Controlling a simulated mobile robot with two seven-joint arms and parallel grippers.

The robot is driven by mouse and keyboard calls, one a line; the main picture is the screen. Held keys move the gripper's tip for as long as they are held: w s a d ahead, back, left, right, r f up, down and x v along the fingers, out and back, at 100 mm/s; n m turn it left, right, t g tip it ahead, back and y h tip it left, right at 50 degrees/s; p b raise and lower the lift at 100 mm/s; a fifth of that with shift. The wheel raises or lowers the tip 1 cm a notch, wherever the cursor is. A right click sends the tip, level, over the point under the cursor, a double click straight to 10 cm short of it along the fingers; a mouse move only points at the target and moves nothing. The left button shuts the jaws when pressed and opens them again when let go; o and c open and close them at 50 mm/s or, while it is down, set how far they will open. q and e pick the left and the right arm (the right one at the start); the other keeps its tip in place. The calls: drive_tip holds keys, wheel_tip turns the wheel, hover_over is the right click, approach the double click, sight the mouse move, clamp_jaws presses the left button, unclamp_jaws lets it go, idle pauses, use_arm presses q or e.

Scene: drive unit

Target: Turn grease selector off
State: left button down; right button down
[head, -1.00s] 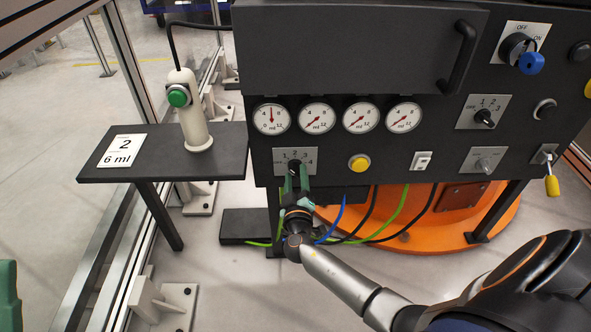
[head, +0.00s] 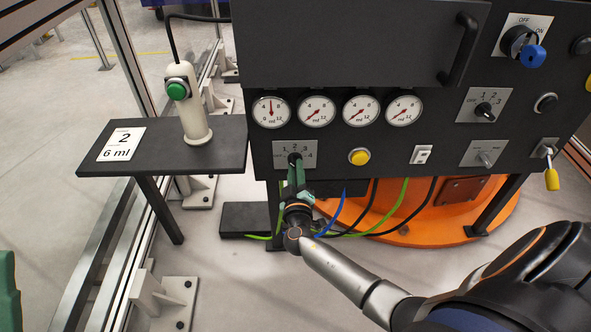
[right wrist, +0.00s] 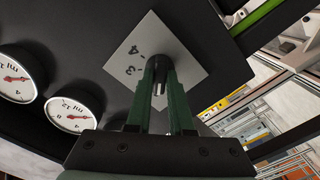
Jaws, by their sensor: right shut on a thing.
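The lower left selector has a grey plate (head: 312,147) with numbers, below the gauges on the dark panel. Its black knob (head: 294,157) sits at the plate's middle. My right gripper (head: 296,170) reaches up from below, its green fingers shut on this knob. In the right wrist view, the fingertips (right wrist: 160,80) meet at the dark knob in front of the plate (right wrist: 182,48), where 3 and 4 can be read. The fingers hide much of the knob, so its pointing direction is unclear. A second selector (head: 485,108), with OFF, 1, 2 and 3, is farther right. My left gripper is out of view.
Several gauges (head: 317,110) line the panel above, with a yellow button (head: 359,157) and white switch (head: 421,154) to the right. A side shelf (head: 230,150) holds a white handle with a green button (head: 178,90). Cables (head: 395,205) hang below the panel.

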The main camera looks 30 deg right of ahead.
idle(0.4)
drive_tip(key=shift+r+n+b, duration=0.1)
drive_tip(key=shift+n+b, duration=0.95)
drive_tip(key=shift+n, duration=2.85)
drive_tip(key=shift+w, duration=0.1)
drive_tip(key=c, duration=0.8)
unclamp_jaws()
